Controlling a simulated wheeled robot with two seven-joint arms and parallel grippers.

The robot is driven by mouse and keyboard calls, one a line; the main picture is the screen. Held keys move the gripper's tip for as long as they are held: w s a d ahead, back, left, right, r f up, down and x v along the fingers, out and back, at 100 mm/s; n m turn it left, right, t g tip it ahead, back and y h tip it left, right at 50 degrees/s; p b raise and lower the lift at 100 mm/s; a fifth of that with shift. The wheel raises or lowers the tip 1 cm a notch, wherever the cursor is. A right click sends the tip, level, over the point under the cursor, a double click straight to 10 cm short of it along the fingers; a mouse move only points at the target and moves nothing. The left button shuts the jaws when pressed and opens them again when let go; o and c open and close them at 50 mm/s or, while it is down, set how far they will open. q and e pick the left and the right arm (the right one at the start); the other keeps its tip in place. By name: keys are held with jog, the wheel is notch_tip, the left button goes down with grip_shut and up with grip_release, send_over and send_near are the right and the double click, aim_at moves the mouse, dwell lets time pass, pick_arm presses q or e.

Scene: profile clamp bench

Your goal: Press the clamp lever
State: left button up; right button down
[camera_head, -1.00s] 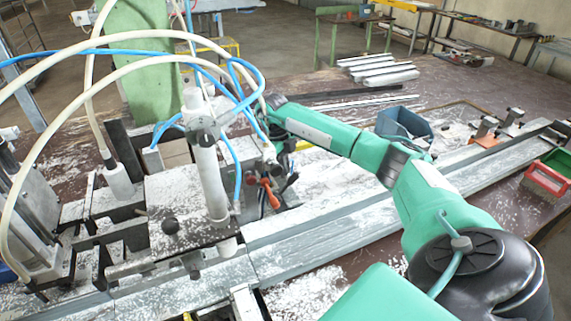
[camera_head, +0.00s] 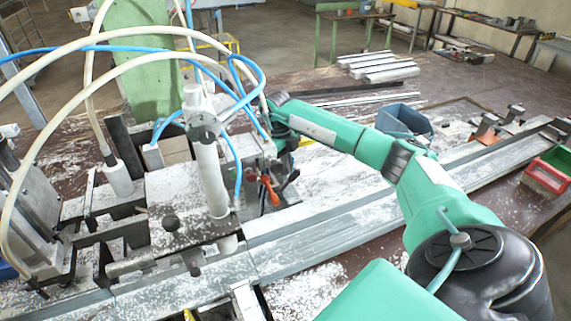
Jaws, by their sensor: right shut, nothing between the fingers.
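The clamp lever (camera_head: 268,190) is the small orange-red handle at the right end of the clamp machine (camera_head: 160,205), beside the white cylinder. My right arm reaches in from the lower right, with its wrist above and just behind the lever. My right gripper (camera_head: 289,181) is dark, points down and is shut with nothing in it. It is close to the lever on its right side; whether it touches the lever I cannot tell. Part of the gripper is hidden behind the lever and machine parts. My left gripper is not in view.
White and blue hoses (camera_head: 150,60) arch over the machine. A long metal profile (camera_head: 340,225) runs along the bench to the right.

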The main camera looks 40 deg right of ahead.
jog(key=s+m, duration=0.1)
jog(key=m, duration=0.1)
jog(key=s+m, duration=0.1)
jog(key=m, duration=0.1)
jog(key=shift+s+d+y, duration=0.2)
jog(key=shift+s+y, duration=0.2)
jog(key=shift+s+a+m+y, duration=0.15)
jog(key=shift+s+m, duration=0.15)
jog(key=shift+m, duration=0.35)
jog(key=shift+s+m+y, duration=0.15)
jog(key=shift+s+m, duration=0.15)
jog(key=shift+m, duration=0.35)
jog(key=shift+w+r, duration=0.1)
jog(key=shift+r, duration=0.25)
jog(key=a+b+v, duration=0.1)
jog(key=b+v, duration=0.2)
jog(key=v, duration=0.5)
jog(key=s+p+v, duration=0.1)
jog(key=v, duration=0.4)
send_over(297, 171)
jog(key=w, duration=0.2)
jog(key=shift+s+a+r, duration=0.1)
jog(key=shift+s, duration=0.1)
jog(key=shift+s, duration=0.1)
